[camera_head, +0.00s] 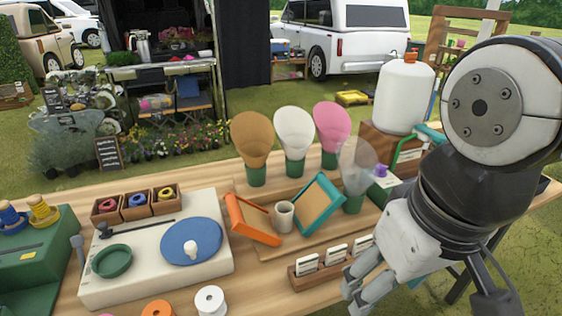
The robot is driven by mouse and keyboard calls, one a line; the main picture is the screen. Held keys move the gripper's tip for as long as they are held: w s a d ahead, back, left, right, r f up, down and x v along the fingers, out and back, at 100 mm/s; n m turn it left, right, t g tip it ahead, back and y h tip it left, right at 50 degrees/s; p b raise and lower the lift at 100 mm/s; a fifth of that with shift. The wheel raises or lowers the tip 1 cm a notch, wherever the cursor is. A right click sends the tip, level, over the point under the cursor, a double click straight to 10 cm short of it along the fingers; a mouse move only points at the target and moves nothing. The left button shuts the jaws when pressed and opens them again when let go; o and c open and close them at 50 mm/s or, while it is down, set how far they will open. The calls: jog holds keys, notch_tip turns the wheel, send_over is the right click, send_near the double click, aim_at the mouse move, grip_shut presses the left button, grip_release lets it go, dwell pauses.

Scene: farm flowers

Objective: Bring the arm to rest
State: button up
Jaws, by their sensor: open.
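My arm comes in at the right of the head view, large and close to the camera. My gripper (362,287) hangs at its lower end, fingers pointing down and left, over the front right of the wooden table (262,275). Its fingers are apart and I see nothing held between them. It is close to a wooden holder with white cards (320,262), partly overlapping it in the picture; I cannot tell whether they touch.
Brown, white and pink cones (293,131) stand in green holders, with a clear cone (357,165) beside my arm. Orange and teal frames (318,204) flank a small cup (284,216). A white board with a blue disc (192,241) lies left. A white tank (402,95) stands behind.

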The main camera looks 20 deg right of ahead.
notch_tip(320, 180, up, 12)
jog(key=t+p, duration=0.2)
jog(key=p, duration=0.8)
jog(key=shift+d, duration=0.15)
